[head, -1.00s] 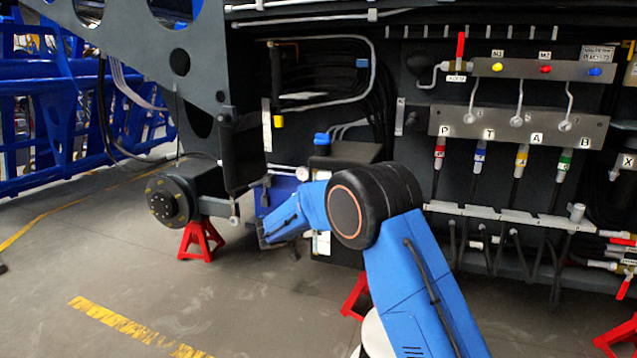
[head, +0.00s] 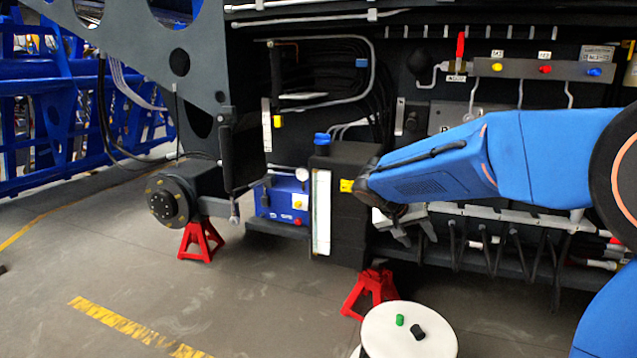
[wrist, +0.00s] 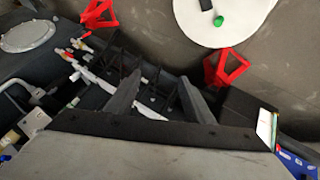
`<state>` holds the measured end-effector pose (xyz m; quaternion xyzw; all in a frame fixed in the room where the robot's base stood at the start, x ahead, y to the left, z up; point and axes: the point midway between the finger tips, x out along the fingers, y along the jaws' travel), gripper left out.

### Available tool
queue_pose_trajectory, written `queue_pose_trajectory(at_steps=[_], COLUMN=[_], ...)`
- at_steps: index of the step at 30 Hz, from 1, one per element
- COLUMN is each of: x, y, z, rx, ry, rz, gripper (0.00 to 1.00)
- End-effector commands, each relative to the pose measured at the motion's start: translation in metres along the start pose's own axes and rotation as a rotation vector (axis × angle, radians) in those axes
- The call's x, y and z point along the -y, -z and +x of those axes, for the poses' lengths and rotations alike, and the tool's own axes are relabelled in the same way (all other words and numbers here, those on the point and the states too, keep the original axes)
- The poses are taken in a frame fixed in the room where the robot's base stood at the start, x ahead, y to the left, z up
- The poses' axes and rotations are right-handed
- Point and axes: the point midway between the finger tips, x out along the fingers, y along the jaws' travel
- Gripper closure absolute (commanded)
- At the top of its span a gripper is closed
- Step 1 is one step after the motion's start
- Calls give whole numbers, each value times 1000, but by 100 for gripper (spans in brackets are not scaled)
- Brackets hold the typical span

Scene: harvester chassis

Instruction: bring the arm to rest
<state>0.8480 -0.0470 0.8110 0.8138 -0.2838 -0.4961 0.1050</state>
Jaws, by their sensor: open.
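My gripper (head: 408,230) shows in the head view at the end of my blue arm, in front of the chassis and just right of the black tank. It is partly hidden by my wrist. In the wrist view, my gripper's two grey fingers (wrist: 158,95) stand well apart with nothing between them. The white hose rail of the chassis lies behind the fingers.
The black tank (head: 345,205) with a blue cap stands close to my gripper. A blue box (head: 283,199) sits left of it. Red stands (head: 372,291) support the chassis. A round white top (head: 409,331) is in front. Floor at the left is clear.

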Motion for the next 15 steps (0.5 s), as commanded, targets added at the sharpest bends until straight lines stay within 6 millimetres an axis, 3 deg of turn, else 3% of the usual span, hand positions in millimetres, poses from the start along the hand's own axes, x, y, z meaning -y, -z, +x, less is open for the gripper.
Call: queue_pose_trajectory(at_steps=[1,6,15], x=[-15,-52,-98], y=[-12,-55,-135], z=[-4,-14,-34], rx=[17,72,133], ry=[17,84,221], rz=[-1,-25,-64], gripper=[52,52,52])
